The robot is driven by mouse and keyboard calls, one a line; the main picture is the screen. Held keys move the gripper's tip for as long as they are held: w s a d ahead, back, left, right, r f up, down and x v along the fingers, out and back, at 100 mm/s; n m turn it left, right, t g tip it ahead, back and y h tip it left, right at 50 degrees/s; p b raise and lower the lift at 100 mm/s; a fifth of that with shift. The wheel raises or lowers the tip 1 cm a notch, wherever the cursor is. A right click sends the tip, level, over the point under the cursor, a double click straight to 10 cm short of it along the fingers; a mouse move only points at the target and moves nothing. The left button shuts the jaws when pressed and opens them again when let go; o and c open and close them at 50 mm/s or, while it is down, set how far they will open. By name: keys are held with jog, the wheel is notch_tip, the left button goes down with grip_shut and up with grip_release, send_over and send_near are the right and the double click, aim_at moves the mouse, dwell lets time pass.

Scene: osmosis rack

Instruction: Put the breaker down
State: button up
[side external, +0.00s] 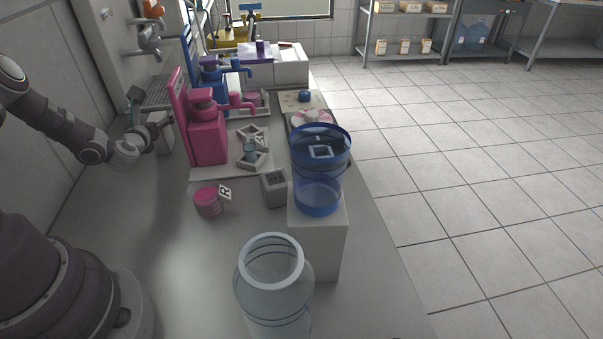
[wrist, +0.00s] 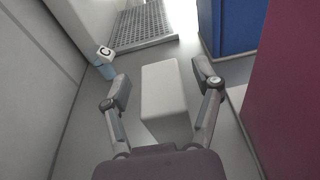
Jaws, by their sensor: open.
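My gripper (side external: 150,136) is at the left of the side view, near the wall and behind the pink dispenser. In the wrist view my gripper (wrist: 161,84) is open, with one finger on each side of a pale grey block (wrist: 165,92). The block also shows in the side view (side external: 163,128). I cannot tell whether the fingers touch it. A small teal piece with a white cube marked C (wrist: 105,54) is by the wall, left of the fingers. I cannot tell for sure which thing is the breaker.
A pink dispenser (side external: 208,140) and a blue one stand right of my gripper. A grating (wrist: 142,24) lies beyond the block. A pink-filled beaker (side external: 207,202), a clear jar (side external: 272,285) and a blue bucket (side external: 318,170) stand farther right. The left front counter is clear.

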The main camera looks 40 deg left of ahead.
jog(key=shift+s+d+r, duration=0.15)
jog(key=shift+s+d, duration=0.05)
jog(key=shift+d, duration=0.2)
jog(key=v, duration=1.1)
jog(key=shift+s, duration=0.15)
